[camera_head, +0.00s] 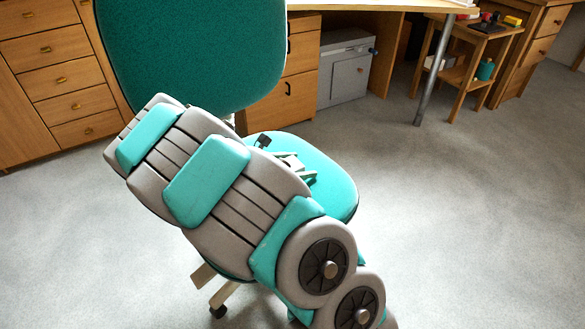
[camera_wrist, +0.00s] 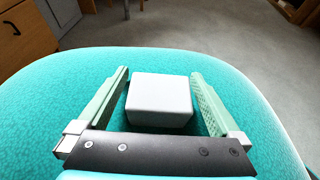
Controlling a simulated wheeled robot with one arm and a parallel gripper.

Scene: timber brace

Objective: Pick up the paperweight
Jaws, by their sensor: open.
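The paperweight appears to be the plain white block (camera_wrist: 160,98) in the wrist view. It rests on the teal chair seat (camera_wrist: 50,90), which also shows in the head view (camera_head: 338,188). My gripper (camera_wrist: 160,74) is open, with one pale green finger on each side of the block. A narrow gap shows at the left finger and a small one at the right, so neither finger visibly touches it. In the head view my gripper (camera_head: 298,167) is low over the seat, partly hidden by my arm, and the block cannot be made out clearly there.
The chair's tall teal backrest (camera_head: 195,50) stands behind my arm at the left. A desk with a metal leg (camera_head: 433,75), a grey cabinet (camera_head: 347,72) and a small wooden side table (camera_head: 470,55) are farther back. The carpet (camera_head: 460,210) at the right is clear.

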